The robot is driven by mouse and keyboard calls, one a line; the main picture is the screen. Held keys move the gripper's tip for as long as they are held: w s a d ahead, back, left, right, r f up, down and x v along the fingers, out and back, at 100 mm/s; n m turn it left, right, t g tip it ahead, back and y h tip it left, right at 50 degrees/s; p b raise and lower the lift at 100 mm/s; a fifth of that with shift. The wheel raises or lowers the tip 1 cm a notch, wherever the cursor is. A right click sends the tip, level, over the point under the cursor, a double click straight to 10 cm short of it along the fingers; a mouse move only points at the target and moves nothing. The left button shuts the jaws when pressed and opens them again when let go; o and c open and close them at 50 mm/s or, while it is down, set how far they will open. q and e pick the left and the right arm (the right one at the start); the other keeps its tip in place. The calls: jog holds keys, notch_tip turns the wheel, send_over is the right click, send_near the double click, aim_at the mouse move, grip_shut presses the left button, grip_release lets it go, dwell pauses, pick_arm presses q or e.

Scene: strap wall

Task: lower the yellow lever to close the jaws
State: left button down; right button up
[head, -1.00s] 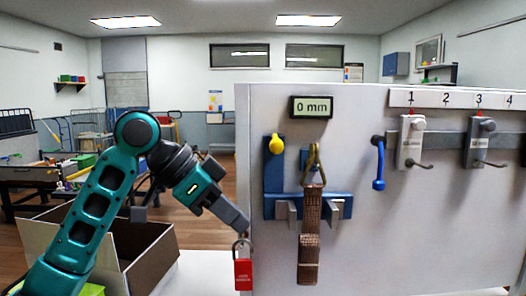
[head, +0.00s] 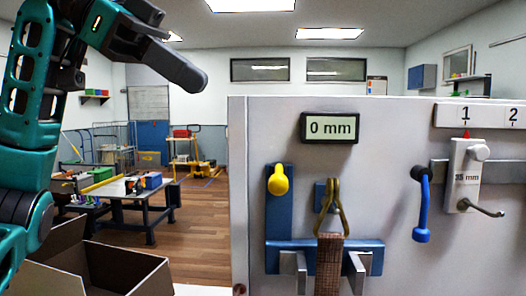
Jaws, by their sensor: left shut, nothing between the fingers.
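The yellow lever (head: 278,183) sits at the top of the blue upright on the left of the panel's blue fixture (head: 310,250). Below it are two grey jaws, the left one (head: 290,270) and the right one (head: 355,272). A brown woven strap (head: 329,268) hangs between them from a brass-coloured loop (head: 329,205), with a gap to each jaw. The jaws' lower ends are cut off by the picture's edge. My left gripper (head: 190,75) is shut and empty, up at the top left, well away from the lever. My right gripper is out of view.
A display (head: 329,127) reads 0 mm. A blue handle (head: 421,210) hangs right of the fixture. Further right is a grey unit marked 35 mm (head: 467,170) with a hook. An open cardboard box (head: 120,272) stands lower left. Free air lies left of the panel.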

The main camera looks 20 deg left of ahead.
pick_arm(q)
jog(key=shift+s, duration=0.1)
send_over(279, 181)
jog(key=a, duration=0.3)
notch_tip(279, 181, down, 6)
jog(key=f, duration=0.3)
jog(key=shift+s+d+f, duration=0.1)
jog(key=shift+d+f, duration=0.1)
jog(key=shift+f, duration=0.2)
